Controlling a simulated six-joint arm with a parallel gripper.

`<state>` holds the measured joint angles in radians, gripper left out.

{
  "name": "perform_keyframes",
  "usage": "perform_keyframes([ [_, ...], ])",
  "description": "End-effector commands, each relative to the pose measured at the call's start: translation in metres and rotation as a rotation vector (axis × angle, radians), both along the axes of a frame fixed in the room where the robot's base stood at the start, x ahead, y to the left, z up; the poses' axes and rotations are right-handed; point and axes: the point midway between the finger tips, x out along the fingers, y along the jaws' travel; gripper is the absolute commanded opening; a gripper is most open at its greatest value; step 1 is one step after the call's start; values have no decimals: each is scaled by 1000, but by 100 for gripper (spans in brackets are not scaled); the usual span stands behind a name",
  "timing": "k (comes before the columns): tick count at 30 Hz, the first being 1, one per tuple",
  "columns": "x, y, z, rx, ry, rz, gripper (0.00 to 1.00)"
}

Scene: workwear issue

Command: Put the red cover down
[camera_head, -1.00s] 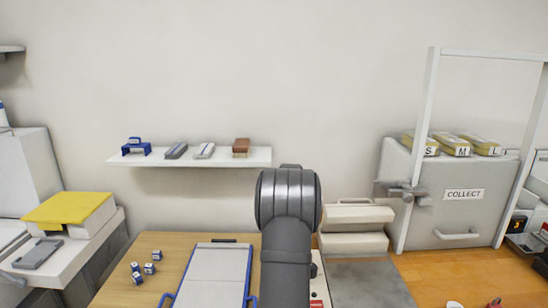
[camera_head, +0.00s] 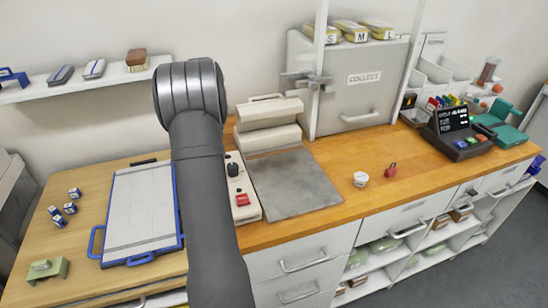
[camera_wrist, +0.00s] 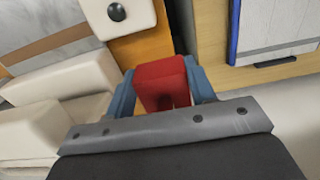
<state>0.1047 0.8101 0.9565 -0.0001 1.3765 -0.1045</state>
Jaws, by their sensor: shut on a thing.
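The red cover (camera_wrist: 162,84) is a small red block with a dark slot or hole in its near face. In the wrist view, my gripper (camera_wrist: 160,72) is shut on it, with a blue finger on each side. The cover is off the surface, near a white control box with a black knob (camera_wrist: 117,11). In the head view my arm hides the gripper and the cover. There the control box (camera_head: 238,184) shows a black knob and a red part right of my arm.
A cream press (camera_head: 268,122) with a grey plate (camera_head: 292,182) stands right of the control box. A blue-framed board (camera_head: 140,212) lies left of my arm. A white round item (camera_head: 361,179) and a red padlock-like item (camera_head: 390,171) sit on the wooden counter, with bare wood around them.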

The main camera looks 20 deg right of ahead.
Motion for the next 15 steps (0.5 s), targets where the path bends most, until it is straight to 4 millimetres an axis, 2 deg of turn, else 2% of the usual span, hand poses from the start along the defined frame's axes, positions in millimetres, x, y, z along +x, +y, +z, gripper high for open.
perform_keyframes([
  [3,1,0,44,-1,-10,0,29],
  [6,1,0,76,-1,-8,0,29],
  [12,1,0,125,-1,-5,0,29],
  [15,1,0,140,-1,-5,0,29],
])
